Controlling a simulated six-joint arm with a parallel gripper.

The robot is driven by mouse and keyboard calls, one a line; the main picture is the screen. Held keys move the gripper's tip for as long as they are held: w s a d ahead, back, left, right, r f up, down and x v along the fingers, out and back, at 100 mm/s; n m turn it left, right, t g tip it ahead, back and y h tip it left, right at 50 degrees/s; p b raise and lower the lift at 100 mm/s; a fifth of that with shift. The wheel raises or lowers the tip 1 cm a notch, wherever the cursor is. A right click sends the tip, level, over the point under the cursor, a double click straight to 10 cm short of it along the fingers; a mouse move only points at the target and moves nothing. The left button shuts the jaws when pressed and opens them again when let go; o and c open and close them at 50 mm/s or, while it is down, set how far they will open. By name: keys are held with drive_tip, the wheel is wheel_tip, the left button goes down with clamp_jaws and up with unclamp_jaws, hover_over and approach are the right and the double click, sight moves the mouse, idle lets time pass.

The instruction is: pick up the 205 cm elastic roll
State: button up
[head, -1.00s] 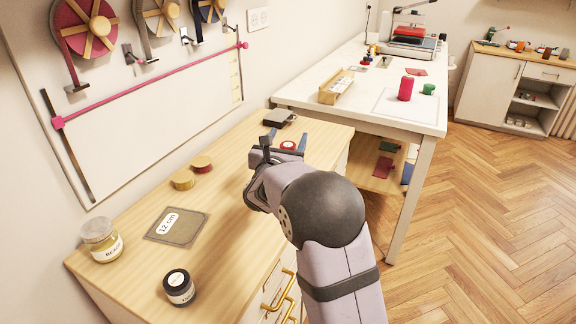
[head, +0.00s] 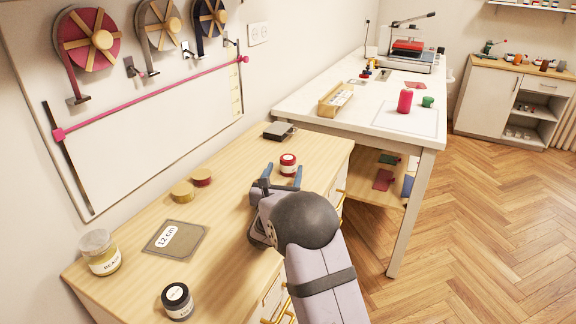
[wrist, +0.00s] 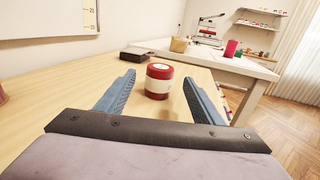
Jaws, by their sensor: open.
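A small red roll or jar with a white label (head: 288,160) stands upright on the wooden counter (head: 222,176), near its right edge. The wrist view shows it as a red cylinder with a white band (wrist: 158,82); its writing is too small to read, so I cannot confirm that it is the 205 cm elastic roll. My gripper (head: 283,174) is open and low over the counter, with blue fingers pointing at the red item. In the wrist view the item stands between the finger lines, around the tips, with gaps on both sides.
A dark box (head: 278,131) sits behind the red item. Two small round rolls (head: 192,184), a "12 cm" card (head: 176,240) and two labelled jars (head: 100,252) are to the left. A white table (head: 345,127) adjoins at the back right.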

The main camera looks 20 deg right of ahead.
sight(286, 165)
drive_tip(key=shift+w+d, duration=0.15)
drive_tip(key=shift+w, duration=0.1)
drive_tip(key=shift+w, duration=0.1)
drive_tip(key=shift+p+x, duration=0.6)
drive_tip(key=shift+x, duration=2.25)
drive_tip(key=shift+c, duration=0.6)
drive_tip(key=c, duration=1)
